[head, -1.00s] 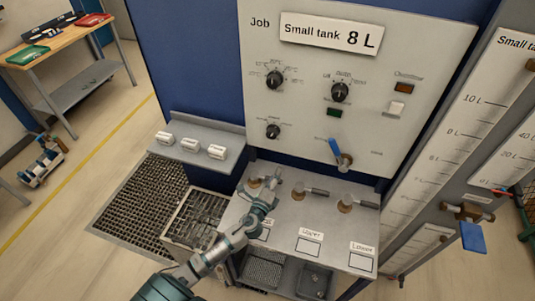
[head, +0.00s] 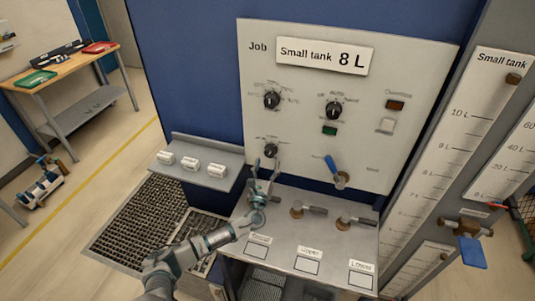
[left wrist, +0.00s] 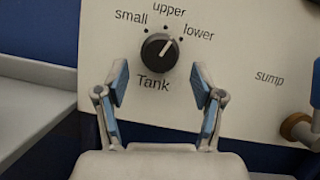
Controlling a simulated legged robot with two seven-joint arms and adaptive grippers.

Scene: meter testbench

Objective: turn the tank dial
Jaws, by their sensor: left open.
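The tank dial (left wrist: 159,50) is a round black knob on the pale panel, labelled "Tank", with "small", "upper" and "lower" marked around its top. Its white pointer line aims up and to the right, between "upper" and "lower". In the head view the tank dial (head: 270,150) is the lowest black knob at the panel's left. My left gripper (left wrist: 159,88) is open and empty, its blue-padded fingers spread below and to either side of the dial, apart from it. In the head view the left gripper (head: 264,166) is just below the dial. My right gripper is not in view.
Two other black knobs (head: 272,100) (head: 334,110) sit higher on the panel. A blue-handled valve (head: 336,171) is to the right. Below are a metal shelf with valve levers (head: 312,210) and a side ledge with white blocks (head: 190,164).

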